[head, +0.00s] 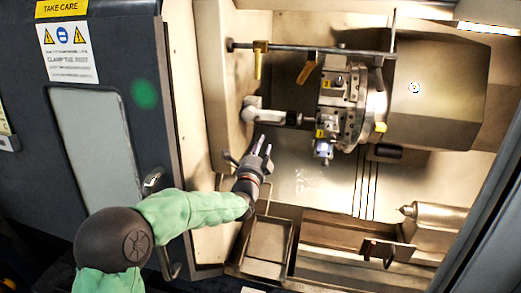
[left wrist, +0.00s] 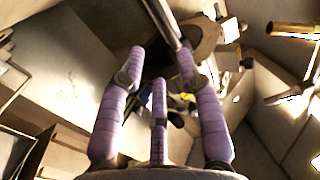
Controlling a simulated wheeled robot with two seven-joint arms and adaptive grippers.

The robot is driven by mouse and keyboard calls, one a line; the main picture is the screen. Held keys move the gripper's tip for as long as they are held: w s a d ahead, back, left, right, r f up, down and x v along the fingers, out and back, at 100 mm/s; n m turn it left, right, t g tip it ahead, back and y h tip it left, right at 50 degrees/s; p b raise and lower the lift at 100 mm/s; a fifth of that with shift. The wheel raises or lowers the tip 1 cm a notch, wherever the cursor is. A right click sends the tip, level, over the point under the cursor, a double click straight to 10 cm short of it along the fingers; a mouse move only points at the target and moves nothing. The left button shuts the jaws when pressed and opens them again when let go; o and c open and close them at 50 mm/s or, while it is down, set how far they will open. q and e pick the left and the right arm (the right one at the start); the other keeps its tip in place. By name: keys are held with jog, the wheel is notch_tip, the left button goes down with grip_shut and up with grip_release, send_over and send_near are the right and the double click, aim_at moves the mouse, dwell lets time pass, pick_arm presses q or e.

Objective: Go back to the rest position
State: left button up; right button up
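My left gripper (head: 261,147) is inside the machine's work space, at the end of my green-sleeved arm, which reaches in from the left past the door edge. In the left wrist view its purple fingers (left wrist: 161,55) stand apart, with nothing held between them. A metal bar (left wrist: 163,22) shows beyond the fingertips; I cannot tell how near it is. My right gripper is in neither view.
The tool turret (head: 343,103) is right of my left gripper, with a horizontal rod (head: 310,48) above. The grey door (head: 27,85) with its handle (head: 153,181) is at the left. A tray (head: 268,243) lies below the gripper; the tailstock (head: 435,222) is at lower right.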

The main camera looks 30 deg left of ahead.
pick_arm(q)
jog(key=shift+s+d+f, duration=0.1)
jog(key=shift+s, duration=0.3)
jog(key=s+d+f+n+g+h+b, duration=0.25)
jog(key=d+f, duration=0.25)
jog(key=f, duration=0.9)
jog(key=s+d+f+n+g+h+b, duration=0.1)
jog(key=s+d+f+n+g+b, duration=0.2)
jog(key=f, duration=1.2)
jog(key=s+d+f+n+g+h+b, duration=0.2)
jog(key=d+f+n+g, duration=0.3)
jog(key=f, duration=0.9)
jog(key=s+d+f+n+g+h+b, duration=0.1)
jog(key=s+d+f+n+g+b, duration=0.2)
jog(key=s+f, duration=0.9)
jog(key=s+d+f+n+g+h+b, duration=0.2)
jog(key=s+d+f+n+g+b, duration=0.1)
jog(key=s+d+f, duration=0.6)
jog(key=s+f+n+g, duration=0.1)
jog(key=s+f+g, duration=0.1)
jog(key=s, duration=0.4)
jog(key=shift+s+d+f+g, duration=0.15)
jog(key=shift+s+f+g, duration=0.15)
jog(key=shift+f, duration=0.4)
